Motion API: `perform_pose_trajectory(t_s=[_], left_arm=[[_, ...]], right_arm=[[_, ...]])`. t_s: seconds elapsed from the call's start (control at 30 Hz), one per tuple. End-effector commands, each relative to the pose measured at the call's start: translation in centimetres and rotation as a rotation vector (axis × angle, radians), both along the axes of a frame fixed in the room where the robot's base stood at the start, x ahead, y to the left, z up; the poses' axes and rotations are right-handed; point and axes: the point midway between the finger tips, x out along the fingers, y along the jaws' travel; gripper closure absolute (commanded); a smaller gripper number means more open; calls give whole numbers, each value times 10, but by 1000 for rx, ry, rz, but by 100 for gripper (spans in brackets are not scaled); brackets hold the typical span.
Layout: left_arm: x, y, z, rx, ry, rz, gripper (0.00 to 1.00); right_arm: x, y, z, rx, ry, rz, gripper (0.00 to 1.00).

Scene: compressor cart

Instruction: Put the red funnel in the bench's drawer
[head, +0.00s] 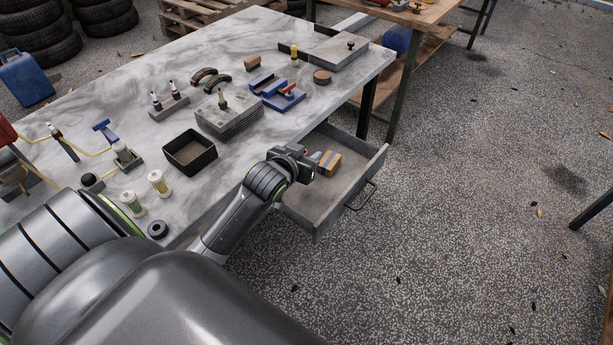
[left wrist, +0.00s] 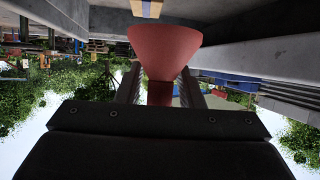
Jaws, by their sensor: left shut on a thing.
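The red funnel (left wrist: 165,50) fills the middle of the left wrist view, its wide end away from the gripper. My left gripper (head: 308,163) is shut on the funnel's narrow part, between the two fingers (left wrist: 160,92). The gripper mostly hides the funnel there. Grey drawer walls also show in the left wrist view (left wrist: 255,63). My right gripper is not in view.
A yellow-brown block (head: 329,163) lies in the drawer near the bench side. The drawer's front half is bare. The marble-topped bench (head: 130,70) holds a black tray (head: 190,158), a grey stack of plates (head: 230,118) and spools. Open floor lies to the right.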

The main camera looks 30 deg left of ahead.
Motion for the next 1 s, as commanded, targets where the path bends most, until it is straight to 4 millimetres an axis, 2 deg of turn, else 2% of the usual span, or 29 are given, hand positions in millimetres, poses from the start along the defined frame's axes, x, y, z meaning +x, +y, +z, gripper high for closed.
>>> perform_pose_trajectory(t_s=[0.03,0.13,0.33,0.53,0.97,1.0], left_arm=[[-1,0,-13,-3,5,1,87],[-1,-1,-32,-3,6,1,87],[-1,-1,-51,1,2,0,87],[-1,-1,-79,-1,4,0,87],[-1,-1,-87,1,2,0,88],[-1,-1,-86,1,2,0,61]], right_arm=[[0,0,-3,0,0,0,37],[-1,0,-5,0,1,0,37],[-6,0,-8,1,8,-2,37],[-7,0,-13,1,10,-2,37],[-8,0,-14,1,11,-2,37],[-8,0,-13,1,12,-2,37]])
